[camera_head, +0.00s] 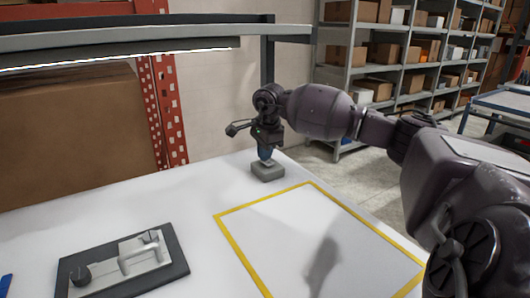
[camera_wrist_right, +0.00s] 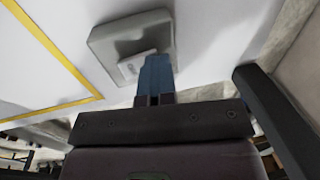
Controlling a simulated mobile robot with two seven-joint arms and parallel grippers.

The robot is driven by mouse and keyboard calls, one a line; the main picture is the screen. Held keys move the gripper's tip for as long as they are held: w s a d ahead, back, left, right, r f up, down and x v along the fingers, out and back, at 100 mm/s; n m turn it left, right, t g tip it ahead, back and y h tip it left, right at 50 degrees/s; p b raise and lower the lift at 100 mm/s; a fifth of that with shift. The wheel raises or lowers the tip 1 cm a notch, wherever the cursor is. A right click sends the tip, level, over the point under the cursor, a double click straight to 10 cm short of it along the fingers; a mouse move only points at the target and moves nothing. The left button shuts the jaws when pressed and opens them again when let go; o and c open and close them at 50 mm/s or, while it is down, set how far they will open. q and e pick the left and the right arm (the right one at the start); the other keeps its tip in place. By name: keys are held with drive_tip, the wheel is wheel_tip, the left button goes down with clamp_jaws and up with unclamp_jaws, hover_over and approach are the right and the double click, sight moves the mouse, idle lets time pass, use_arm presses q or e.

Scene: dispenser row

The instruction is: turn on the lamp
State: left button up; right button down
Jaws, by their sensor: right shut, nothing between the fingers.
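A grey switch box (camera_head: 267,174) sits on the white table near its far edge. In the right wrist view the box (camera_wrist_right: 110,38) has a pale rocker (camera_wrist_right: 135,64) on its face. My right gripper (camera_head: 265,158) points down at the box, shut, with nothing between its fingers. In the right wrist view its blue fingertips (camera_wrist_right: 156,62) are right at the rocker's edge; I cannot tell whether they touch it. The lamp (camera_head: 120,57) is a long bar under the overhead shelf at the upper left, with a bright white strip along its underside. My left gripper is not in view.
A yellow taped rectangle (camera_head: 243,248) marks the bare middle of the table. A dark board with a metal latch (camera_head: 130,262) lies at the front left. A big cardboard box (camera_head: 75,135) and a red rack post (camera_head: 167,110) stand behind.

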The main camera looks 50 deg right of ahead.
sight(270, 163)
drive_tip(key=shift+s+a+p, duration=0.25)
drive_tip(key=shift+s+p, duration=0.1)
drive_tip(key=shift+s, duration=0.3)
wheel_tip(270, 163, up, 11)
drive_tip(key=s+p, duration=0.1)
drive_tip(key=shift+s+a, duration=0.2)
drive_tip(key=shift+a, duration=0.05)
drive_tip(key=shift+f, duration=0.1)
idle(0.7)
